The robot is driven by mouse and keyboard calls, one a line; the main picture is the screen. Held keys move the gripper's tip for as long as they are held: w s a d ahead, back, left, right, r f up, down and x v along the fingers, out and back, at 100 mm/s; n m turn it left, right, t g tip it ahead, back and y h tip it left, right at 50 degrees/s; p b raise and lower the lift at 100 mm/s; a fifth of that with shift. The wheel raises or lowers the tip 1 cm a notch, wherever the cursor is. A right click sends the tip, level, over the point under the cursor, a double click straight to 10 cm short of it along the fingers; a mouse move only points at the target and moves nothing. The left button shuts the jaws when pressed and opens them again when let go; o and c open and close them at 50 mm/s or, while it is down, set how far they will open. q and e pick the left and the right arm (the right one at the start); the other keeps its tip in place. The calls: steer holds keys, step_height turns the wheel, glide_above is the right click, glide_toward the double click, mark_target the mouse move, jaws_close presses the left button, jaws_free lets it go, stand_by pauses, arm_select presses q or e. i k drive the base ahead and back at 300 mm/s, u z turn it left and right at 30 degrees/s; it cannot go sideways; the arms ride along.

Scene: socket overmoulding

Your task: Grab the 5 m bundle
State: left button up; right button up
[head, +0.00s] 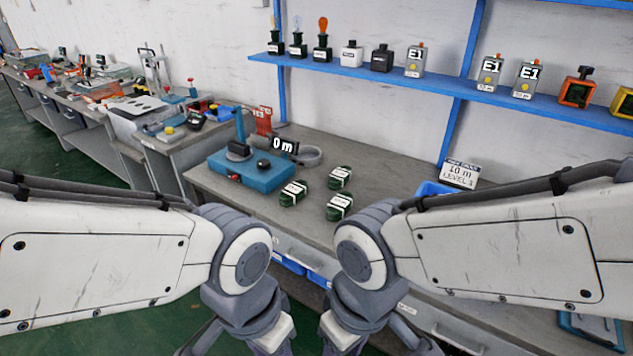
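Three dark green bundles with white label bands lie on the grey bench: a left one (293,193), a back one (340,177) and a front right one (339,207). Their labels are too small to read, so I cannot tell which is the 5 m bundle. My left gripper (245,338) and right gripper (368,338) are low at the bottom edge, in front of the bench and apart from the bundles. Both are partly cut off by the frame, and their fingertips do not show clearly.
A sign (460,173) reading "10 m LEVEL 1" stands by a blue bin (430,189) at right. A blue shelf (400,80) with several devices hangs above.

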mark_target(340, 177)
steer(key=u, duration=0.6)
steer(key=i, duration=0.7)
steer(key=u, duration=0.55)
steer(key=i, duration=1.35)
steer(key=z, duration=1.3)
steer(key=i, duration=0.55)
steer(key=z, duration=0.5)
